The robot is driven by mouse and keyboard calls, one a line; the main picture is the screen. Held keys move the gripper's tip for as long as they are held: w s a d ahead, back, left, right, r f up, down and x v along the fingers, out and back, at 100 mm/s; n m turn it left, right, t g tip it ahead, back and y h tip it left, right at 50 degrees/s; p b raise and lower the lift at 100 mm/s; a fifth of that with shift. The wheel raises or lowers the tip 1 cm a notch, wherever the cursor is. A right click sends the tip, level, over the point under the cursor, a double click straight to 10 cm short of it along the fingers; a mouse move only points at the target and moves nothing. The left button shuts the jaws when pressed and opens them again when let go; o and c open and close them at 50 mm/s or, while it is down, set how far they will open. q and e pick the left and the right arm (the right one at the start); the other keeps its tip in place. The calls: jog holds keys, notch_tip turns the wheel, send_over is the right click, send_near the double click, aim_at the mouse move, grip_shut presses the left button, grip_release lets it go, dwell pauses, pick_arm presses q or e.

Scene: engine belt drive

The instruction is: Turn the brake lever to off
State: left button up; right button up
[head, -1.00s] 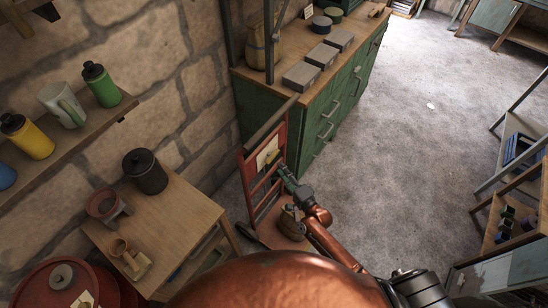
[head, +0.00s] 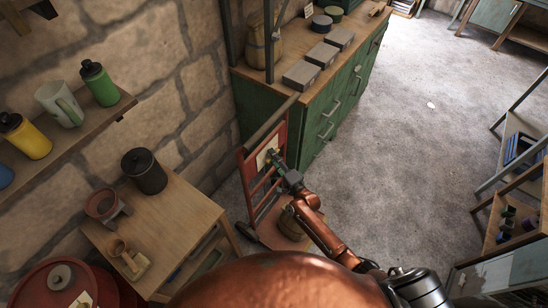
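A red upright frame, like a hand truck (head: 281,136), stands at the near end of the green cabinet, with a pale label or plate (head: 264,153) near its top. My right gripper (head: 273,157) is small and dark at the end of my copper-coloured arm. I cannot make out a brake lever for certain. My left gripper is out of view.
The green cabinet (head: 306,133) carries grey blocks (head: 301,75) on its top. A wooden table (head: 182,221) with a dark canister (head: 145,171) stands left of the frame. A shelf (head: 75,135) holds bottles on the wall. The grey floor (head: 400,150) is open to the right.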

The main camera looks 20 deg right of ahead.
grip_shut()
jog(key=shift+d, duration=0.1)
